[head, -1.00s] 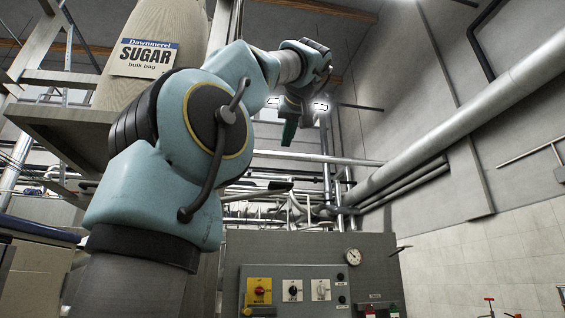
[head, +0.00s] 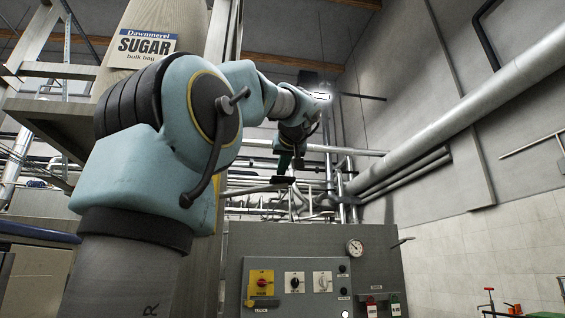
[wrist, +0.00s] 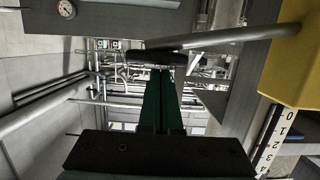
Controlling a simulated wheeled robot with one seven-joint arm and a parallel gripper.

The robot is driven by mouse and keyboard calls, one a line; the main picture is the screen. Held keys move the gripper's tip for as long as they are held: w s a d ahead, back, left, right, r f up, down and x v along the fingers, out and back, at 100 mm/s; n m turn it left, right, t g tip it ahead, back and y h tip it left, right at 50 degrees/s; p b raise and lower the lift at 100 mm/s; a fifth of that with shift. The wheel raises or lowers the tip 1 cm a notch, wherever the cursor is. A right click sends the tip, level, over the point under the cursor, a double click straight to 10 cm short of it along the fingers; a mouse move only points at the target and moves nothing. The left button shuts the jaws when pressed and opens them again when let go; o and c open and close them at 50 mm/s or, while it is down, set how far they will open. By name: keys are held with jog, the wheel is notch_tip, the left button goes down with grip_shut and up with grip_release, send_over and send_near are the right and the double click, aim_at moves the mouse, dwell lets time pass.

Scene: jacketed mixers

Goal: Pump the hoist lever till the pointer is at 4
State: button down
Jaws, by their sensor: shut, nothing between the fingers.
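The hoist lever (wrist: 225,38) is a grey bar with a black grip at its end, crossing the top of the wrist view from the upper right. Its black grip (head: 283,180) also shows in the head view. My gripper (wrist: 160,73) is shut and empty, its green fingers pointing at the grip. In the head view my gripper (head: 286,163) is just above the grip; I cannot tell whether they touch. A white scale (wrist: 277,140) with digits 0 to 4 stands at the right of the wrist view, 0 nearest a yellow body (wrist: 290,60). I cannot make out the pointer.
A grey control cabinet (head: 310,240) with switches and a round gauge (head: 354,246) stands below the lever. A sugar bulk bag (head: 160,20) is at upper left. Pipes (head: 470,105) run along the right wall and behind the lever.

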jog(key=shift+f, duration=0.1)
dwell(0.3)
notch_tip(320, 180, down, 10)
jog(key=d+m+y+b, duration=0.1)
jog(key=m+b, duration=0.2)
jog(key=b, duration=0.6)
jog(key=shift+w+d+m, duration=0.15)
jog(key=shift+d+m, duration=0.25)
jog(key=shift+y, duration=0.3)
